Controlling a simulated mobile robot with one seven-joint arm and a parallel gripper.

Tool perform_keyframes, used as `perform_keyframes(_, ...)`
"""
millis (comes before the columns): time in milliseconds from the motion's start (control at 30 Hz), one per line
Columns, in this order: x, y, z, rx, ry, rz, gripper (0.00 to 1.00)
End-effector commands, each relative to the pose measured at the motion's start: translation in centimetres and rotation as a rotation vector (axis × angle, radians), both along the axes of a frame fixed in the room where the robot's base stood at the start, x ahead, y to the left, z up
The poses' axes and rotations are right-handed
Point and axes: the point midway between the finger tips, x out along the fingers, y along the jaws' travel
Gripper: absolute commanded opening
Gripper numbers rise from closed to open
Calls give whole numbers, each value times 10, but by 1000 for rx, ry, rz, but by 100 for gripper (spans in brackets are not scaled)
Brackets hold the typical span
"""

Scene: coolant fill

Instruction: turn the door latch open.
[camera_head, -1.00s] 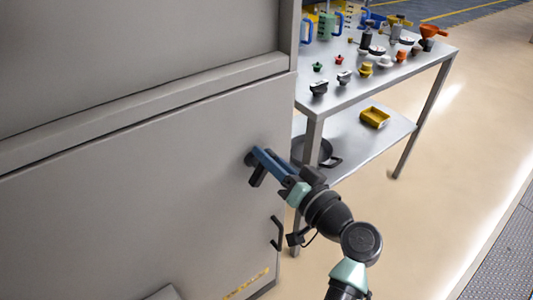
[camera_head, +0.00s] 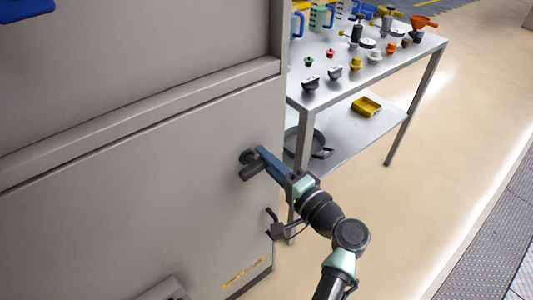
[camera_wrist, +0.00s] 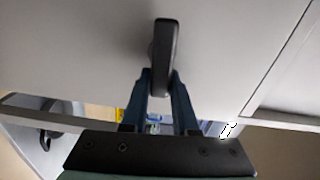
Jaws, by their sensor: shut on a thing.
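The door latch (camera_head: 252,171) is a short dark bar on a round black boss near the right edge of the grey cabinet door (camera_head: 130,195). It slants, with its free end toward the lower left. My gripper (camera_head: 262,158), with blue fingers, reaches the latch from the right. In the wrist view the latch (camera_wrist: 164,45) stands upright between the two fingertips of my gripper (camera_wrist: 161,80), which are shut on its near end. The fingers hide part of the latch in the head view.
A black pull handle (camera_head: 272,222) sits lower on the door's right edge, close to my arm. A metal table (camera_head: 345,85) with several caps, jugs and a funnel stands at the right. The floor at right is clear.

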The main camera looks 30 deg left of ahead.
Motion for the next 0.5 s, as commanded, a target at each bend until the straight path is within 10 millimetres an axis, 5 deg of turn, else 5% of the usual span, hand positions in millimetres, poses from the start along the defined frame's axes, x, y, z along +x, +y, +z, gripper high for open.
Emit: perform_keyframes(500, 0, 0, -3, 36, 100, -1, 0)
